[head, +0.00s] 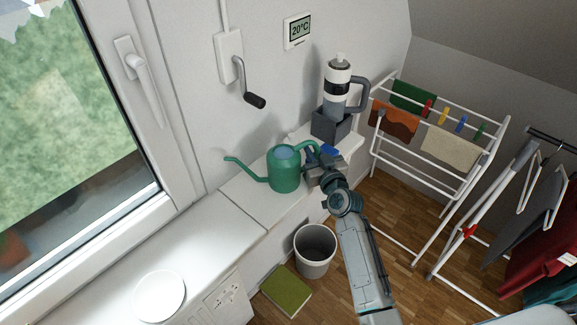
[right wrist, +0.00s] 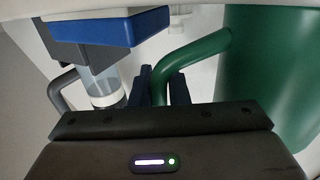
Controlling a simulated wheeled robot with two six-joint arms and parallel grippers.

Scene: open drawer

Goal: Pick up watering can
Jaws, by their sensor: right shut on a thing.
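The green watering can (head: 284,170) stands upright on the white counter, its spout pointing left and its handle on the right. In the right wrist view its body (right wrist: 275,75) fills the right side, and its green handle (right wrist: 190,55) curves down between my fingers. My right gripper (head: 318,158) is at the can's handle, and it also shows in the right wrist view (right wrist: 160,88), shut on the handle. My left gripper is not in view.
A grey-white bottle with a handle (head: 338,85) stands in a grey box (head: 331,125) just behind my right gripper. A wall crank (head: 250,95) hangs above. A bin (head: 315,252) and a drying rack (head: 440,150) stand on the floor.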

